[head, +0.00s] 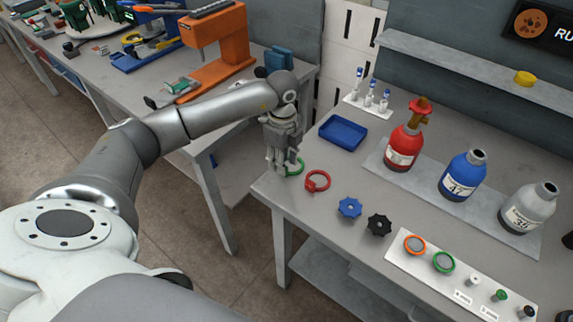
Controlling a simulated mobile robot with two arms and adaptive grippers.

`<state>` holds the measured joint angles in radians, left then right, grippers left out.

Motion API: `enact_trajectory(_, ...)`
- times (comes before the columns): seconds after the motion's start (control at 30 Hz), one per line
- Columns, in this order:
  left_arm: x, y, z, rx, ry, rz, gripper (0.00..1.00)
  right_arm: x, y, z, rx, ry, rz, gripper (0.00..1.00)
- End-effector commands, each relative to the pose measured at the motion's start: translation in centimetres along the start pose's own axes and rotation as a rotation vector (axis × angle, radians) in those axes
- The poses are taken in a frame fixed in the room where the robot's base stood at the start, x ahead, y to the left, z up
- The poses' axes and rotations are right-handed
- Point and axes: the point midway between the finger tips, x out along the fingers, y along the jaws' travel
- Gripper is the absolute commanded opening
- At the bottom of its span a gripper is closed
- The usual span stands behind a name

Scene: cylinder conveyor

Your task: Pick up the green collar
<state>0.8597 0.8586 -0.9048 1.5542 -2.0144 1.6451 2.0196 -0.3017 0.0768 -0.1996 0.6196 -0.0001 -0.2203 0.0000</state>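The green collar (299,166) is a thin ring lying at the near left corner of the right-hand workbench. My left gripper (278,168) points down right over its left side, and the fingers hide part of the ring. I cannot tell whether the fingers touch the collar or how far apart they are. A red collar (318,181) lies just to the right of the green one, apart from the gripper. My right gripper is not in view.
A blue tray (343,131) sits behind the collars. Blue (350,208) and black (379,225) knobs lie to the front right. A white board (408,262) holds orange and green rings. Red (404,148), blue (463,177) and grey (527,210) bottles stand farther back.

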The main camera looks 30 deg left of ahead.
Motion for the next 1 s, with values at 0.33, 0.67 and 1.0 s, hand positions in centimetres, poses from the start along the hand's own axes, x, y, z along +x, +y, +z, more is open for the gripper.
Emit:
enact_trajectory(0.33,2.8,-0.2,0.0,0.001,0.001,-0.001,0.34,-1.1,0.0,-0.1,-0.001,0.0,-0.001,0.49)
enact_trajectory(0.67,2.7,-0.2,0.1,0.001,0.001,-0.001,0.08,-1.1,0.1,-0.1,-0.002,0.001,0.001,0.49)
enact_trajectory(1.0,2.7,-0.2,0.1,0.001,0.001,-0.002,0.0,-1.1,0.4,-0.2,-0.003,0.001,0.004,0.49)
